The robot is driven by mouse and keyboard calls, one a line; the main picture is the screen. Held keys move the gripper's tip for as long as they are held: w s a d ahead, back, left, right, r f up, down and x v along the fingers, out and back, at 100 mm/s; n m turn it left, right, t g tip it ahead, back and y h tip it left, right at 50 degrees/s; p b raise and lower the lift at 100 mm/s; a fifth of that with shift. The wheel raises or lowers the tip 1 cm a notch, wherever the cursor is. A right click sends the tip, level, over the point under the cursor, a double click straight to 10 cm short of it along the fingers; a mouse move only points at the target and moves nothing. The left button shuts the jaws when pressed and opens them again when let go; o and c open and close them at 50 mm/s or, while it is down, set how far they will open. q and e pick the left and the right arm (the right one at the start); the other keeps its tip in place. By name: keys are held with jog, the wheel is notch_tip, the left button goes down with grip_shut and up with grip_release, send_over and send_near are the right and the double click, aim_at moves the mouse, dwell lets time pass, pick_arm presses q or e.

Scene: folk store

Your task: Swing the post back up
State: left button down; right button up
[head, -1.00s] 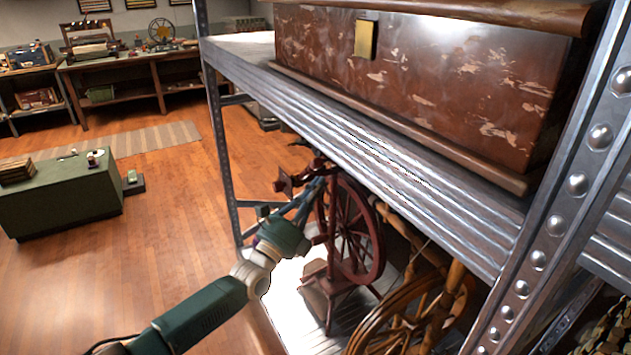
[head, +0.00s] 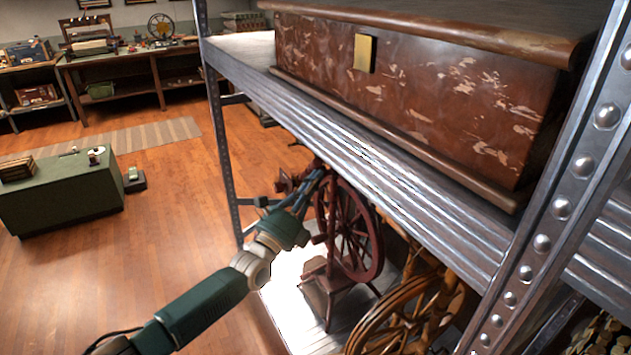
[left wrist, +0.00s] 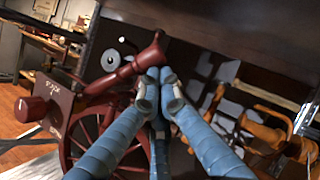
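A dark red spinning wheel (head: 356,240) stands on the metal rack's lower shelf in the head view. Its spoked wheel also shows in the left wrist view (left wrist: 72,150). There a turned red post (left wrist: 120,74) slants from the block at left up to a knobbed end near the picture's middle. My right gripper is out of view.
The upper shelf (head: 400,185) with a worn brown chest (head: 420,95) hangs close above the wheel. A rack upright (head: 228,165) stands behind my gripper. A yellow-brown spinning wheel (head: 410,315) is close at right. Open wood floor lies at left, around a green bench (head: 65,195).

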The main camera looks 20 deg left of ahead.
pick_arm(q)
jog(key=w+a+r+n+g+y+p, duration=0.2)
jog(key=w+a+r+n+p, duration=0.4)
jog(key=a+r+p, duration=0.1)
jog(key=shift+a+p, duration=0.4)
jog(key=shift+a, duration=0.05)
jog(key=shift+w, duration=0.1)
dwell(0.3)
dwell(0.4)
